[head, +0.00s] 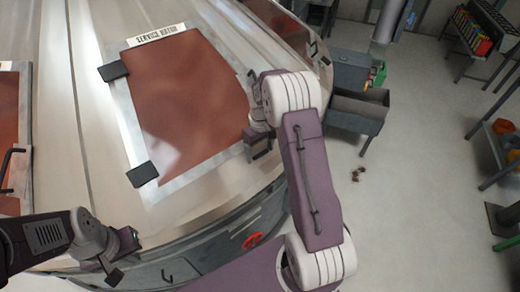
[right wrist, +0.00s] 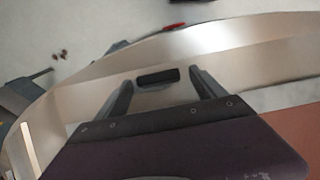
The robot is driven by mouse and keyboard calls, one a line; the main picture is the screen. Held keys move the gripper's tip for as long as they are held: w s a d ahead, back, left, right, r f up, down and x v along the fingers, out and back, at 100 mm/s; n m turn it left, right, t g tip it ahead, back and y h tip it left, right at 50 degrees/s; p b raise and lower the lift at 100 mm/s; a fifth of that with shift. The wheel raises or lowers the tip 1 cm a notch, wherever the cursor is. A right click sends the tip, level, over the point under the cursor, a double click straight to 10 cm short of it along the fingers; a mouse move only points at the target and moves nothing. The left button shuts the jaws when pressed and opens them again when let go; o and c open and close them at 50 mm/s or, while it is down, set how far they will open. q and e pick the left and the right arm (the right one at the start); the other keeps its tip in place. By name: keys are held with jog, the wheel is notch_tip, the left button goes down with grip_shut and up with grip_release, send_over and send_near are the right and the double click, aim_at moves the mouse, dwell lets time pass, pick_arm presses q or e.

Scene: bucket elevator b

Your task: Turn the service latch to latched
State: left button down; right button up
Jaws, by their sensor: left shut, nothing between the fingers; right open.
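My right gripper (head: 262,150) is at the window's right edge. In the right wrist view, the right gripper's fingers (right wrist: 161,88) are spread apart. A short black bar (right wrist: 158,76), which looks like the service latch, lies between and just beyond the fingertips; I cannot tell whether they touch it. In the head view, my right arm and gripper hide the latch area. My left gripper (head: 122,258) is shut and empty, low at the left.
Two black hinge blocks (head: 143,174) sit on the window's left side. A red knob (head: 252,240) is on the housing's lower rim. Open floor lies at the right.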

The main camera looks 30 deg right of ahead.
jog(key=shift+d, duration=0.1)
jog(key=c, duration=1.4)
jog(key=shift+o, duration=0.2)
jog(key=shift+f, duration=0.1)
jog(key=n+h+b, duration=0.1)
jog(key=n+b, duration=0.1)
jog(key=shift+a+f+n+t+h, duration=0.1)
jog(key=shift+a+n+t+h, duration=0.2)
jog(key=shift+h, duration=0.1)
jog(key=n+t+h+b, duration=0.1)
jog(key=n+t+b, duration=0.1)
jog(key=b, duration=0.3)
jog(key=n+t+h+b, duration=0.1)
jog(key=n+h+b, duration=0.1)
jog(key=n+b, duration=0.3)
jog(key=s+f+n+t+h+b, duration=0.1)
jog(key=n+t+b, duration=0.1)
jog(key=n+b, duration=0.2)
jog(key=shift+s+a+t+b, duration=0.1)
jog(key=shift+a+t+b, duration=0.25)
jog(key=shift+b, duration=1.4)
jog(key=shift+s+r+n+t+b, duration=0.15)
jog(key=shift+n+t+b, duration=0.5)
jog(key=shift+n+b, duration=0.5)
jog(key=o, duration=1.4)
jog(key=shift+c, duration=0.2)
